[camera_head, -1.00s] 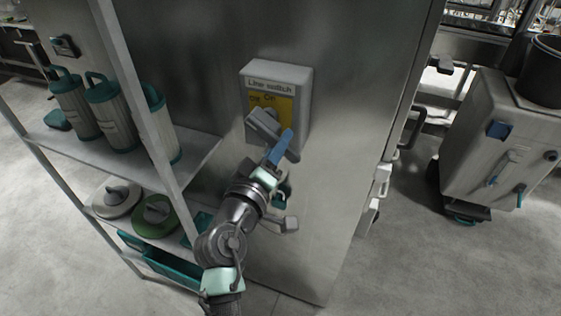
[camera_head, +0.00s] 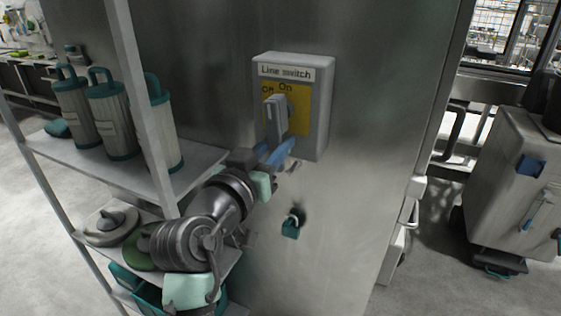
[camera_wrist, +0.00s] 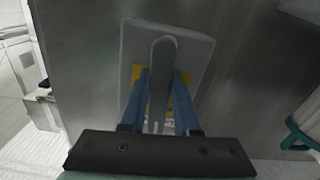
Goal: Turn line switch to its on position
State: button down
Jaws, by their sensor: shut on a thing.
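The line switch is a pale grey box (camera_head: 322,105) on a steel cabinet wall, with a yellow plate (camera_head: 301,97) marked Off at left and On at the top. Its grey handle (camera_head: 276,118) stands about upright in the head view and covers part of the plate. In the wrist view the handle (camera_wrist: 163,58) lies lengthwise between my two blue fingers. My gripper (camera_head: 274,153) is shut on the handle's lower part, reaching up from the lower left. The exact pointer setting is hard to tell.
A shelf (camera_head: 150,172) with several teal-lidded canisters (camera_head: 112,118) stands close on the left, beside my arm. A small teal padlock (camera_head: 291,228) hangs on the wall below the switch. A grey wheeled bin (camera_head: 500,190) stands at the right. The wall right of the switch is clear.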

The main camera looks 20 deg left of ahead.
jog(key=shift+a+f+m+b, duration=0.1)
jog(key=shift+a+m+b, duration=0.2)
jog(key=shift+m+b, duration=0.25)
jog(key=c, duration=0.6)
grip_release()
jog(key=shift+c, duration=0.2)
jog(key=s+b, duration=0.1)
jog(key=s, duration=1.2)
jog(key=shift+a+b, duration=0.2)
jog(key=shift+b, duration=0.1)
